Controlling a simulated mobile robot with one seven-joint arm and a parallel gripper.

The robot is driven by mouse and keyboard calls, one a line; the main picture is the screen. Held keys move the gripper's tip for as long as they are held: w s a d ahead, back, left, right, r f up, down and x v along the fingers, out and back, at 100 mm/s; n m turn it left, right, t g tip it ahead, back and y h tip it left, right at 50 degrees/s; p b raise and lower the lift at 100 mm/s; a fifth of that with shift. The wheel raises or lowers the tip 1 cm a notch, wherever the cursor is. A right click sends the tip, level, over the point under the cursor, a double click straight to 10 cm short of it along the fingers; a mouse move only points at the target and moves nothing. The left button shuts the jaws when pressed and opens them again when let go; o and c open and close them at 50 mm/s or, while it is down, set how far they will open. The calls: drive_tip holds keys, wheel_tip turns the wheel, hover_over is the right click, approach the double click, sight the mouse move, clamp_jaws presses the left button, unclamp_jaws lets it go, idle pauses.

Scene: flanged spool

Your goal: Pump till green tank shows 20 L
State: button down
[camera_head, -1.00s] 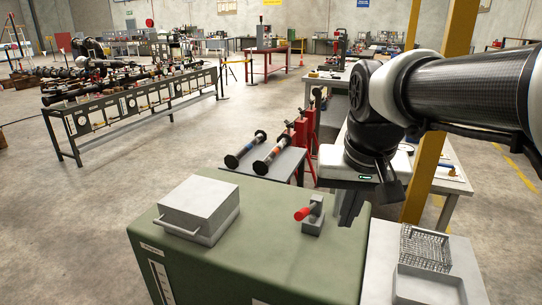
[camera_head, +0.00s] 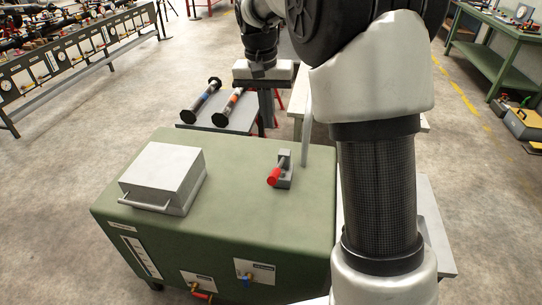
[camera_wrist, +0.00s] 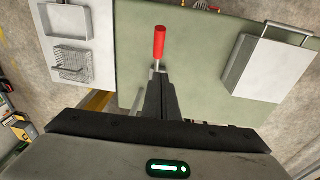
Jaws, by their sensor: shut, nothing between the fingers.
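The green tank (camera_head: 235,215) stands in the middle of the head view. On its top is the pump lever with a red grip (camera_head: 273,177), tilted toward the front left on a grey bracket (camera_head: 286,178). A pale upright gauge strip (camera_head: 142,256) is on the tank's front; its level is too small to read. My gripper (camera_head: 266,122) points down behind the lever in the head view, shut and empty. In the wrist view its closed fingers (camera_wrist: 160,78) line up with the red grip (camera_wrist: 160,42), which appears beyond the tips; I see no hold on it.
A grey box with a handle (camera_head: 165,177) sits on the tank top, left of the lever. Two valves (camera_head: 197,279) (camera_head: 256,273) are on the tank's front. Flanged spools (camera_head: 205,100) lie on a table behind. A wire basket (camera_wrist: 72,64) and tray (camera_wrist: 66,22) show in the wrist view.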

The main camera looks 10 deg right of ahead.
hover_over(274, 171)
drive_tip(key=w, duration=0.2)
wheel_tip(274, 171, down, 10)
drive_tip(key=r, duration=0.1)
drive_tip(key=f, duration=0.1)
drive_tip(key=s+f, duration=0.1)
drive_tip(key=f, duration=0.1)
drive_tip(key=f+b, duration=0.1)
drive_tip(key=shift+s+a+f, duration=0.15)
drive_tip(key=shift+s+f, duration=0.05)
drive_tip(key=shift+s, duration=0.2)
drive_tip(key=shift+f, duration=0.15)
